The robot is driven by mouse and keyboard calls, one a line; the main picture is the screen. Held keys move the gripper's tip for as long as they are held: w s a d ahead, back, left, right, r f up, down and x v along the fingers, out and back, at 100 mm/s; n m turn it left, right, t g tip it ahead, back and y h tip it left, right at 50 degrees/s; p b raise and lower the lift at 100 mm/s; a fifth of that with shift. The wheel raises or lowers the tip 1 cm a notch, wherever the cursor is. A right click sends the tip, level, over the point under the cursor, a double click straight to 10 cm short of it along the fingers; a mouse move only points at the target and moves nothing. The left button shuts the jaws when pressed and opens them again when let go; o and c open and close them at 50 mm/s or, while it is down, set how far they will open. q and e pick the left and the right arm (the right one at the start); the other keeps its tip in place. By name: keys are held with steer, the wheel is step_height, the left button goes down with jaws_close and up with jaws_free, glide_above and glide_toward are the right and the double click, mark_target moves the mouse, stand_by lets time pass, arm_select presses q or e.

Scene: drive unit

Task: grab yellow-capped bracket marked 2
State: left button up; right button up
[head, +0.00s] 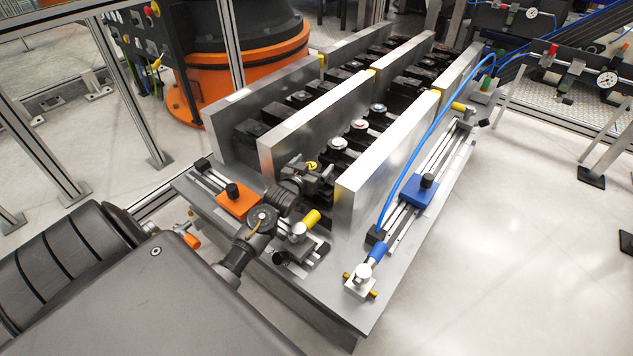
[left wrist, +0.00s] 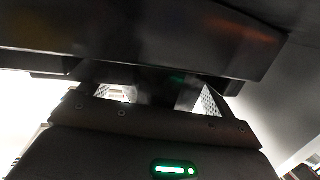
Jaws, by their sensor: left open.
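A metal bracket (head: 298,232) with a yellow cap stands on the near end of the fixture in the head view. No number is legible on it. Another yellow-capped piece (head: 461,106) is at the far right end of the fixture. My left gripper (head: 321,175) is above and beyond the near bracket, between two upright metal plates. It is open, and nothing shows between its fingers. My left arm crosses just left of the bracket and hides part of its surroundings. The left wrist view shows mostly dark surfaces and a green light, with no bracket recognisable. My right gripper is out of view.
Tall metal plates (head: 384,150) flank the rows of dark parts. An orange slide block (head: 237,202) is left of the arm. A blue block (head: 421,191) and blue hose (head: 437,122) are on the right rail.

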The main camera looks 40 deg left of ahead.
arm_select(q)
steer(key=shift+c, duration=0.4)
jaws_close()
steer(key=shift+r, duration=0.2)
steer(key=shift+r, duration=0.2)
step_height(320, 180, up, 8)
steer(key=p, duration=0.2)
steer(key=shift+r+p, duration=0.25)
steer(key=shift+p, duration=0.15)
steer(key=shift+r, duration=0.5)
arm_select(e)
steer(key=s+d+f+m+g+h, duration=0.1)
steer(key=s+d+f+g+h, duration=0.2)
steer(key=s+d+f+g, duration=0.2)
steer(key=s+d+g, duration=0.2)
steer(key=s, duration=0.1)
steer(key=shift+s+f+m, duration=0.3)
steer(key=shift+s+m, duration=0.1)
